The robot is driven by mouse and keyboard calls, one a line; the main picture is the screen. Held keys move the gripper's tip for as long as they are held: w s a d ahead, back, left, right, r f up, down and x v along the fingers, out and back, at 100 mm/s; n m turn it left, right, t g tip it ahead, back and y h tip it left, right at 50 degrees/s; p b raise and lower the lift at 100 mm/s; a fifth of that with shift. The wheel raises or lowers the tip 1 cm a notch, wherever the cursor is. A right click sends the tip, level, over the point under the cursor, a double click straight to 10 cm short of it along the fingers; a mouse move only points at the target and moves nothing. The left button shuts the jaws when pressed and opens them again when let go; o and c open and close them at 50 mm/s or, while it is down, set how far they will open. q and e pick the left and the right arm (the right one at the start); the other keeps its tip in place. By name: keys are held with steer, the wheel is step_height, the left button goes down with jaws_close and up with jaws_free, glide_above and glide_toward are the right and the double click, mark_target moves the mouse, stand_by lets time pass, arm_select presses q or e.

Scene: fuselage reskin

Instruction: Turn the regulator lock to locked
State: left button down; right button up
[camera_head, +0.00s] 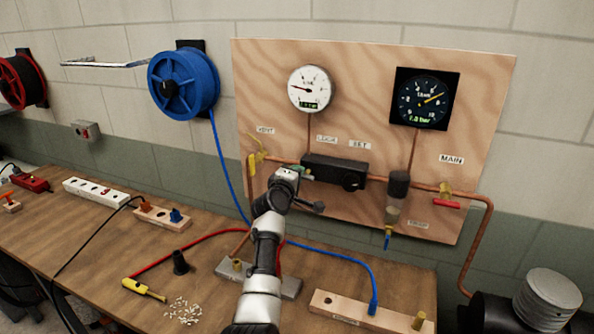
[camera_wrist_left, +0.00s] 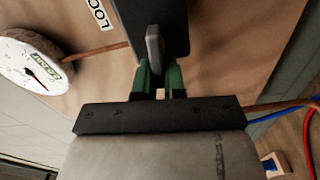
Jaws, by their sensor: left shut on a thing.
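The regulator (camera_head: 335,168) is a black box on the copper pipe of the plywood panel, below the LOCK and SET labels. My left gripper (camera_head: 304,171) is at its left end. In the left wrist view the green fingers of my left gripper (camera_wrist_left: 159,75) are shut on the grey lock lever (camera_wrist_left: 153,45), one finger on each side. The lever stands out from the dark regulator body (camera_wrist_left: 175,22). In the head view the lever is hidden by the gripper, and its exact angle cannot be told. My right gripper is not in view.
A white gauge (camera_head: 311,89) and a black gauge (camera_head: 424,98) are above the regulator. A yellow vent valve (camera_head: 257,157) is left of my gripper, and a filter bowl (camera_head: 397,190) is right of the regulator. Hoses and wooden blocks lie on the bench (camera_head: 200,243).

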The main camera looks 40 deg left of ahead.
arm_select(q)
steer(key=shift+f+n, duration=0.2)
steer(key=shift+n, duration=0.5)
steer(key=c, duration=1.2)
jaws_free()
steer(key=b+v, duration=0.1)
steer(key=v, duration=0.9)
steer(key=shift+s+b, duration=0.4)
